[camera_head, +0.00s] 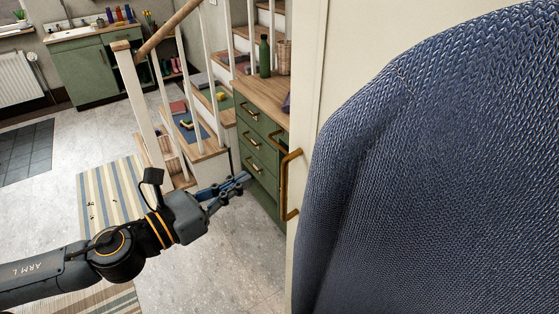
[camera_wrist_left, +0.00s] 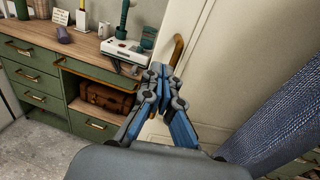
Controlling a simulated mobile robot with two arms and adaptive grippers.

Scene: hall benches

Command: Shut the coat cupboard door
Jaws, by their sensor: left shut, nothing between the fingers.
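The cream cupboard door (camera_head: 318,60) stands upright right of centre in the head view. It also shows in the left wrist view (camera_wrist_left: 215,70). Its brass bar handle (camera_head: 284,185) is near the door's left edge; in the left wrist view the handle (camera_wrist_left: 179,48) shows just beyond my fingertips. My left gripper (camera_head: 243,179) is shut and empty, left of the handle; contact cannot be made out. In the left wrist view its fingers (camera_wrist_left: 160,72) are together. A large blue woven shape hides much of the door. My right gripper is not in view.
The blue woven shape (camera_head: 440,160) fills the right side, very close. Green drawers (camera_head: 258,140) with a wooden top stand behind my left gripper. Stairs (camera_head: 205,150) with a white post (camera_head: 135,90) rise left of them. Grey floor (camera_head: 215,255) is clear below.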

